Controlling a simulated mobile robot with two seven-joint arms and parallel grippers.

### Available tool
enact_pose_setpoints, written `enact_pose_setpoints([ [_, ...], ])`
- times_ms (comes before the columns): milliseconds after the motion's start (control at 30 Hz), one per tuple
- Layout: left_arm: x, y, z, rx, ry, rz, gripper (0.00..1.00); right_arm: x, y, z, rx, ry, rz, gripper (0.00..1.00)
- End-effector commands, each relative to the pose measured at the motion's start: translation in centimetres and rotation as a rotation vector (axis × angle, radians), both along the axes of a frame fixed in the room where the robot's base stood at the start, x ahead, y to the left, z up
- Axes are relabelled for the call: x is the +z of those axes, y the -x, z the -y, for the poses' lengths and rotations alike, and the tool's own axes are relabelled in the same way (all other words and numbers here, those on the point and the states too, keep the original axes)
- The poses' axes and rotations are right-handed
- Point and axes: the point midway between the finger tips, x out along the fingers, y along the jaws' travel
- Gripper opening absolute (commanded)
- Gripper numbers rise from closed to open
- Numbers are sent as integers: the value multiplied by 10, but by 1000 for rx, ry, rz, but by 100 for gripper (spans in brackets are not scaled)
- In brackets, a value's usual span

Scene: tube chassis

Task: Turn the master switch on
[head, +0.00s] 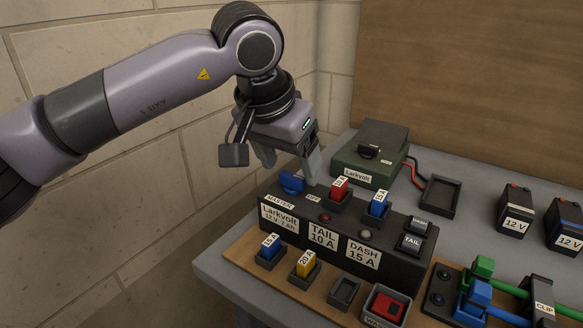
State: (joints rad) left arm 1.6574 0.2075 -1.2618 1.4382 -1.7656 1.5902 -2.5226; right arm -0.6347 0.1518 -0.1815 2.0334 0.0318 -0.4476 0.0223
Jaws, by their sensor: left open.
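The master switch (292,182) is a blue knob at the back left corner of a black panel box (400,262), beside a "MASTER" label. The knob's far side is partly hidden by the gripper. My right gripper is not in view.
A red fuse (340,189) and a blue fuse (379,204) stand upright on the panel, close to the right of the gripper. A green Larkvolt unit (368,160) stands behind. Spare fuses sit on a wooden board (242,252) in front. A stone wall is at left.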

Motion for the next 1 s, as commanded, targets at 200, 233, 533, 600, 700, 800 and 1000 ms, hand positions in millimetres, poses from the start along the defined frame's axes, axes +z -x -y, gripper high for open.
enact_pose_setpoints([
  [200,-17,-6,4,1,1,-2,72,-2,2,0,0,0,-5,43],
  [233,-18,-6,4,1,1,-2,72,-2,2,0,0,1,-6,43],
  [533,-18,-6,4,1,1,-1,50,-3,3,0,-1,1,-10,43],
  [600,-18,-6,4,1,1,-1,27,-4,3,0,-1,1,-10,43],
  [700,-18,-6,4,1,1,-1,16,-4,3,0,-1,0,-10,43],
  [800,-18,-6,4,5,2,-1,16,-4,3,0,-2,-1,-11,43],
  [1000,-17,-6,4,43,1,1,16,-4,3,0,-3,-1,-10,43],
])
